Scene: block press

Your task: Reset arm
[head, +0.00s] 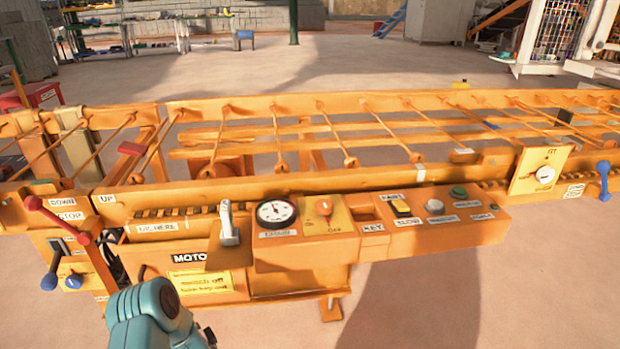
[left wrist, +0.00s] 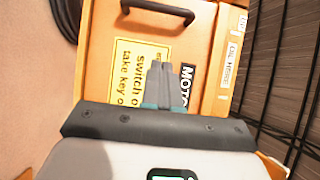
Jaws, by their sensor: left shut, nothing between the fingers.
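My left gripper (left wrist: 158,72) is in the left wrist view with its grey fingers together and nothing between them. It points at the orange motor panel (left wrist: 205,45), in front of the yellow label (left wrist: 135,65). I cannot tell whether the fingertips touch the panel. In the head view my teal left arm shows at the bottom, below the panel's yellow label (head: 200,283), and its fingers are not seen there. My right gripper is in neither view.
An orange roller conveyor (head: 350,176) spans the head view. Red (head: 70,220) and blue (head: 50,272) knobbed levers stand at left. The floor at front right is clear.

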